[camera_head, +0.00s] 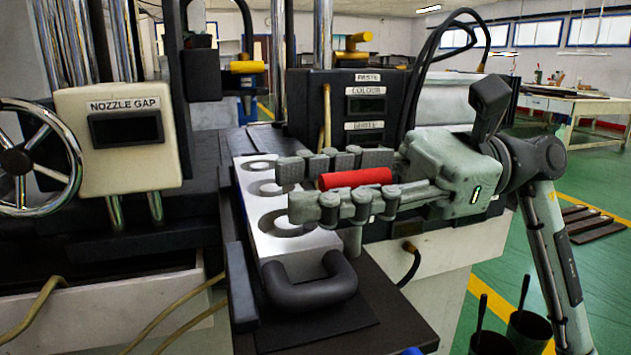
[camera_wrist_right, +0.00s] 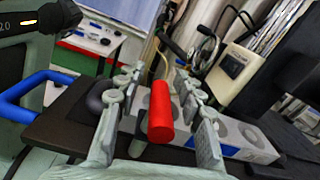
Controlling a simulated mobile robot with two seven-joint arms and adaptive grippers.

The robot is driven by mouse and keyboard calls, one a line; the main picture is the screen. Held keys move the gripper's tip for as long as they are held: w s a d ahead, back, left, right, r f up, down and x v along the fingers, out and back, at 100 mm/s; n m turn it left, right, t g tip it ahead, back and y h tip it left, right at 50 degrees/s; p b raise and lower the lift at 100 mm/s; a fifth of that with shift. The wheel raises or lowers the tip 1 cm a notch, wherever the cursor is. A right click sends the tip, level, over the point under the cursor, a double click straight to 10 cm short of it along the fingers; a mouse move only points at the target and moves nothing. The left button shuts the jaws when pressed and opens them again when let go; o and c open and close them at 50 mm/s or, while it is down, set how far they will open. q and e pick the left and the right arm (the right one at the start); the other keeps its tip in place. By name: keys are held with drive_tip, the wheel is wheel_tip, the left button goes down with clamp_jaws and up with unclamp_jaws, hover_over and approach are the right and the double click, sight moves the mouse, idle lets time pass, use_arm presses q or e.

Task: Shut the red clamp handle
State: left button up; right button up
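The red clamp handle (camera_head: 355,178) is a red cylinder lying roughly level in the head view, above a short metal post (camera_head: 352,240). My right gripper (camera_head: 297,190) is open, with one finger on each side of the handle. In the right wrist view the red handle (camera_wrist_right: 160,112) points toward the camera between the spread fingers (camera_wrist_right: 162,76), with a visible gap on both sides. The fingers hide much of the clamp's lower part in the head view. My left gripper is not in view.
A silver mould block (camera_head: 290,244) with round cavities and a dark loop handle (camera_head: 312,288) lies beside the clamp, partly under my right fingers. A nozzle-gap box (camera_head: 128,135) and handwheel (camera_head: 38,160) stand at left. A dark display panel (camera_head: 365,105) stands behind the gripper.

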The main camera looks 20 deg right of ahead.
drive_tip(key=d, duration=1.2)
